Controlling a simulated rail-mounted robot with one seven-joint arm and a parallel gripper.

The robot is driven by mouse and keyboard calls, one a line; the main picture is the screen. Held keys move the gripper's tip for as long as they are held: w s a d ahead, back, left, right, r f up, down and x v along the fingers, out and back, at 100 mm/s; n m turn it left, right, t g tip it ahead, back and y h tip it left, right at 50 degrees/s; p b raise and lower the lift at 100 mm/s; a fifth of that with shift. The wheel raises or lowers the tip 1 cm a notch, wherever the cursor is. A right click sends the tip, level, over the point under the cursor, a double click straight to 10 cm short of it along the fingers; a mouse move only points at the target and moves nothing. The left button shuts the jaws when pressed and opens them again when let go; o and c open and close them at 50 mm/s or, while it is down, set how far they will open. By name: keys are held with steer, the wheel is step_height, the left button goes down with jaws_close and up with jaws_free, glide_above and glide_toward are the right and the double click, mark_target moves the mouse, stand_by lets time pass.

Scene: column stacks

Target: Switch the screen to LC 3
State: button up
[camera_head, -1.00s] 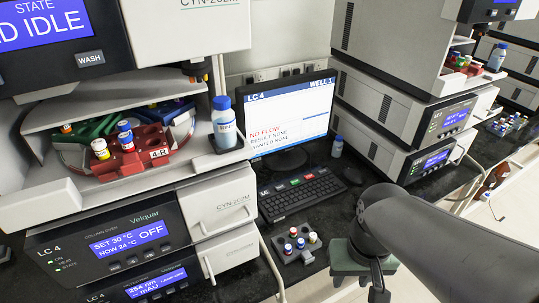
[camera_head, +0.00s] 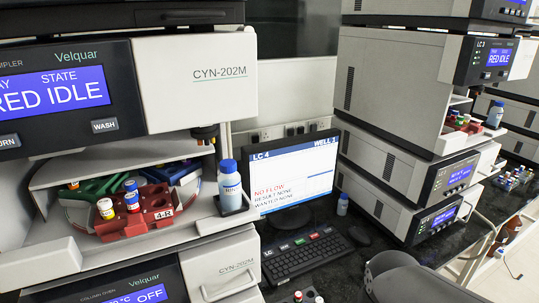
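The monitor (camera_head: 292,176) stands at the middle on the black bench. Its screen reads LC 4 at top left and WELL 1 at top right, with NO FLOW in red and lines that seem to read RESULT NONE and WANTED NONE. A dark mouse (camera_head: 358,236) lies right of the keyboard. Part of my arm shows at the bottom right, right of the keyboard. My gripper is not in view.
The left stack holds an open sampler with a red vial rack (camera_head: 130,222) and a blue-capped bottle (camera_head: 230,184). The right stack carries an LC 3 panel (camera_head: 491,60). Vial caps (camera_head: 308,297) show at the bottom edge.

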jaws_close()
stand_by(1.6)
